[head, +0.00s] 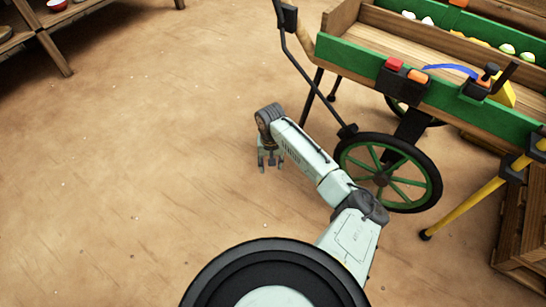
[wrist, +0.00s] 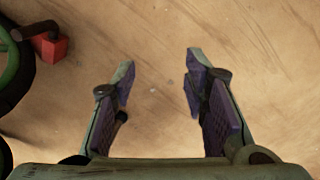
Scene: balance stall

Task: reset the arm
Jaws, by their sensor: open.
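My gripper (head: 271,166) hangs at the end of my arm in the head view, pointing down over the bare brown floor. It is left of the green-spoked cart wheel and apart from it. In the wrist view my gripper (wrist: 157,85) shows two fingers with purple inner pads, spread apart. Nothing is between them, only floor beyond. My arm reaches out from the lower middle of the head view and is bent at the wrist.
A green wooden cart (head: 345,52) stands at the upper right on a spoked wheel (head: 433,180). A yellow leg (head: 470,211) and a wooden crate (head: 524,240) are at the right. Wooden shelving (head: 57,57) is at the upper left. The left and middle floor is clear.

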